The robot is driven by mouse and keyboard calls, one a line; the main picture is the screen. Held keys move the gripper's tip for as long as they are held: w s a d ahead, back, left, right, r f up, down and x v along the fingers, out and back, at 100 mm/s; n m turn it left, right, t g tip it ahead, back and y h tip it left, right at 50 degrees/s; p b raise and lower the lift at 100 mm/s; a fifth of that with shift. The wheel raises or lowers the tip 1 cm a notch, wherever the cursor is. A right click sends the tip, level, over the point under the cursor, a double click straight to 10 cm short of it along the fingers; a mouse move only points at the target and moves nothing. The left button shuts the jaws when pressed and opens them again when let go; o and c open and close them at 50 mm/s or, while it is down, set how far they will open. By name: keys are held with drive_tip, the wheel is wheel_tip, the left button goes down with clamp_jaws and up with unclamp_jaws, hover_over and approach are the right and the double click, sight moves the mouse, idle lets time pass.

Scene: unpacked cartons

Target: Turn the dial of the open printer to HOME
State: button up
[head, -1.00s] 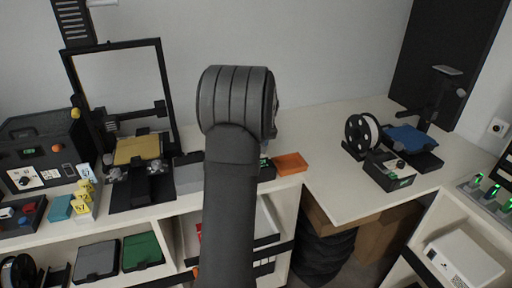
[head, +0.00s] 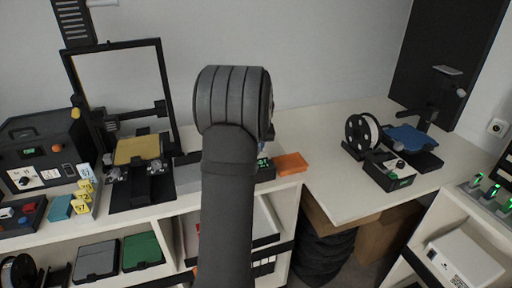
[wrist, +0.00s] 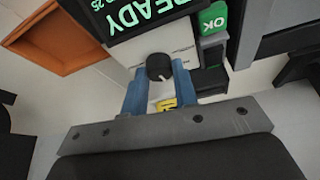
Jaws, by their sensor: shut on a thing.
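In the wrist view a black dial (wrist: 158,67) sits on a pale panel, between the two blue fingers of my gripper (wrist: 158,80). The fingers are shut on the dial. A white pointer line on the dial shows toward the lower right. The dark display (wrist: 137,20) beside it reads READY in green, upside down. The open-frame printer (head: 137,148) with a gold bed stands at the left in the head view. The control box (head: 265,172) shows beside my arm, which hides its dial and my gripper there.
A green OK button (wrist: 213,18) is close to the fingers. A yellow tag (wrist: 167,104) lies between them. An orange tray (head: 291,163) stands right of the box. A second printer with a blue bed (head: 410,138) is far right.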

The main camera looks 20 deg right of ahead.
drive_tip(key=shift+m+h, duration=0.3)
drive_tip(key=shift+m, duration=0.4)
drive_tip(key=o, duration=1)
drive_tip(key=v, duration=1.7)
drive_tip(key=shift+r, duration=0.25)
drive_tip(key=shift+f, duration=0.1)
drive_tip(key=x, duration=1.7)
drive_tip(key=shift+f, duration=0.15)
